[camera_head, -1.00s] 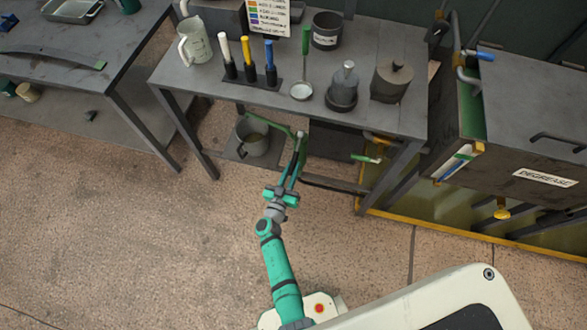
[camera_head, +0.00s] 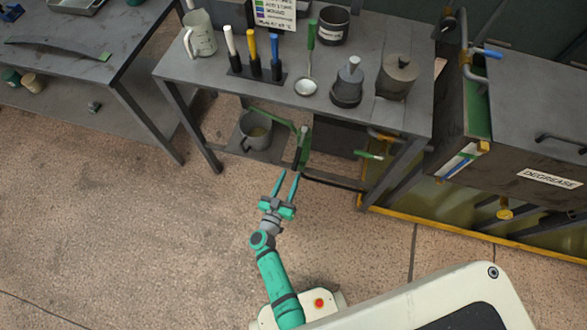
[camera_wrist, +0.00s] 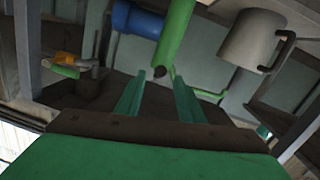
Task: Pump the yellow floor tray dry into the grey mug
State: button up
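The grey mug (camera_head: 251,143) stands upright on the low shelf under the middle bench, with an olive-yellow tint inside. It also shows in the wrist view (camera_wrist: 252,40). A green pump lever (camera_head: 304,146) with a dark lower end hangs at the bench front, right of the mug. A thin green spout runs from it toward the mug. In the wrist view the green bar (camera_wrist: 178,38) is just beyond my fingers. My gripper (camera_head: 288,173) is open and empty, just below the lever. The yellow floor tray's rim (camera_head: 430,223) runs along the floor at right; its contents are mostly hidden.
The bench top (camera_head: 190,72) holds a white jug (camera_head: 200,38), upright coloured-handle tools, a ladle (camera_head: 308,86) and dark pots. A degrease tank (camera_head: 540,130) stands at right above the tray. Open floor lies left of my arm.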

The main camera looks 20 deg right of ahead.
aim_at(294, 165)
jog(key=shift+v, duration=2.05)
jog(key=shift+t, duration=0.3)
jog(key=x, duration=1.3)
jog(key=shift+r, duration=0.25)
grip_shut()
